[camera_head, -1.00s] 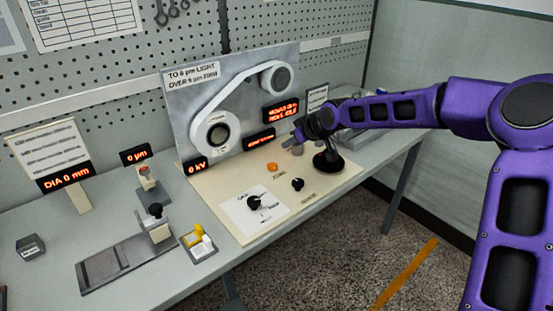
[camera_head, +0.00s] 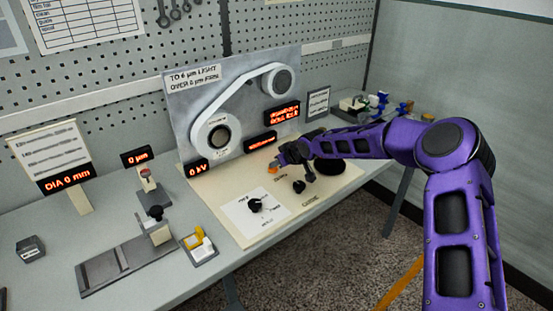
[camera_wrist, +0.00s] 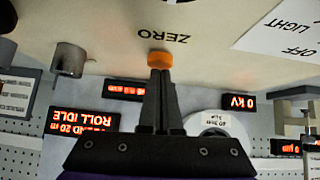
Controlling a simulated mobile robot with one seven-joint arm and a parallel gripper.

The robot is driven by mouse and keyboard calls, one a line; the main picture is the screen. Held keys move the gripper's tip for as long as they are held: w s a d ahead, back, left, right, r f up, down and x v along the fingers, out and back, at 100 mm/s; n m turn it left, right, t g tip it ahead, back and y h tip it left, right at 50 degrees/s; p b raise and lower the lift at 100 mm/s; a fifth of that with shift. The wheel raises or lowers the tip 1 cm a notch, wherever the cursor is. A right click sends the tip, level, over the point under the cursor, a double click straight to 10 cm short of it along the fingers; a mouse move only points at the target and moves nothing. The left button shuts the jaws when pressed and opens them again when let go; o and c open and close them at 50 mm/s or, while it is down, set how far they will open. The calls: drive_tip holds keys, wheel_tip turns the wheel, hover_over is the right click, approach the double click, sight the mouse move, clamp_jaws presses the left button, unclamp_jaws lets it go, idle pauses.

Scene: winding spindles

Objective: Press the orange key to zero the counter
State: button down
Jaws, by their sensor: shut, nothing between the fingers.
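The orange key (camera_head: 272,168) sits on the cream panel of the winding machine, below its upright grey plate. In the wrist view the orange key (camera_wrist: 160,60) lies beside the printed word ZERO, which appears upside down. My gripper (camera_head: 281,161) is right at the key in the head view and partly covers it. In the wrist view the closed fingertips of my gripper (camera_wrist: 161,76) overlap the key's near edge, with nothing between them. I cannot tell whether they touch the key or hover just over it.
A black knob (camera_head: 299,186) stands close to the key, under my arm. A second black knob (camera_head: 255,205) is on a white label at the front left. A red-lit display (camera_wrist: 86,122) reads ROLL IDLE. A gauge stand (camera_head: 157,225) is further left.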

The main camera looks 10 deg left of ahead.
drive_tip(key=shift+f+b, duration=0.75)
drive_tip(key=shift+f, duration=0.2)
drive_tip(key=shift+s+d, duration=0.15)
drive_tip(key=shift+f, duration=0.2)
wheel_tip(320, 180, up, 6)
drive_tip(key=shift+f+p, duration=0.15)
drive_tip(key=shift+p, duration=0.8)
drive_tip(key=v, duration=0.9)
drive_tip(key=shift+s, duration=0.15)
drive_tip(key=shift+d, duration=0.1)
